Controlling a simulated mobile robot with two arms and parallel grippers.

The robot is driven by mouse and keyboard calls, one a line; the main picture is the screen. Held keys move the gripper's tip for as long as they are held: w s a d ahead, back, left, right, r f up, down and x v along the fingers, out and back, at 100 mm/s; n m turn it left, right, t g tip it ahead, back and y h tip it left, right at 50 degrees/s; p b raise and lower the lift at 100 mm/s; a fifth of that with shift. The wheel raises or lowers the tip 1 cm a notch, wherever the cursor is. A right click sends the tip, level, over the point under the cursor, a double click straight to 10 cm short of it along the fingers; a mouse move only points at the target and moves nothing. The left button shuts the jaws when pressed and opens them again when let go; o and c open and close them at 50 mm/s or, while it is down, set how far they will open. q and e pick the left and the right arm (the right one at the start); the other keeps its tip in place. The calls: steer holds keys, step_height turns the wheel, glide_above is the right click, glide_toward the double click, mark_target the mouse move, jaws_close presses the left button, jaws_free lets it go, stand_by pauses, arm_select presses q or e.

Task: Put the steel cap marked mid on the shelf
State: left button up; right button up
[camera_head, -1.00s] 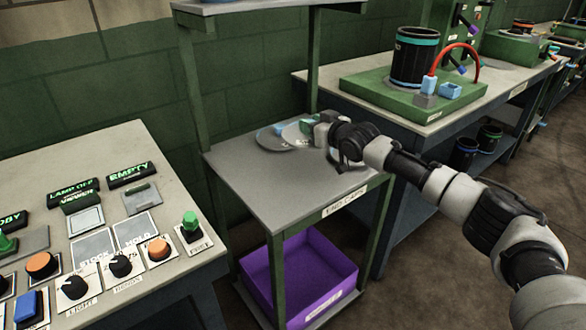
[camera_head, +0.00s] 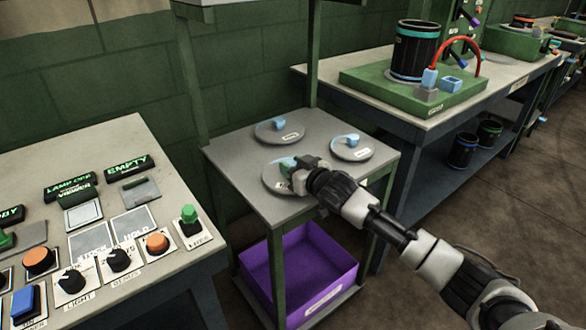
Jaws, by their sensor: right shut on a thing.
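Two other round caps with light blue handles lie on the shelf top, one at the back (camera_head: 266,133) and one at the right (camera_head: 345,154). Each cap has a small label, too small to read, so I cannot tell which is marked mid. My left gripper is not in view.
A purple bin (camera_head: 318,293) stands on the lower level. A control panel (camera_head: 118,205) with knobs and buttons is at the left. A workbench (camera_head: 440,118) with a dark cylinder (camera_head: 413,55) on a green base is at the right. Green posts rise behind the shelf top.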

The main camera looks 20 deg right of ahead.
steer(key=shift+f, duration=0.15)
steer(key=o, duration=1.1)
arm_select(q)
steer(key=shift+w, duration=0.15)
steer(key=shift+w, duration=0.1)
arm_select(e)
steer(key=shift+s+d, duration=0.15)
steer(key=shift+s, duration=0.4)
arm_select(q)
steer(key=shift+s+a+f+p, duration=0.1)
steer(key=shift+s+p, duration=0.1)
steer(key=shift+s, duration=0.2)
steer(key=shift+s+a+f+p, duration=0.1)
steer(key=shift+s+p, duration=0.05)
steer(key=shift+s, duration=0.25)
arm_select(e)
steer(key=v, duration=1.1)
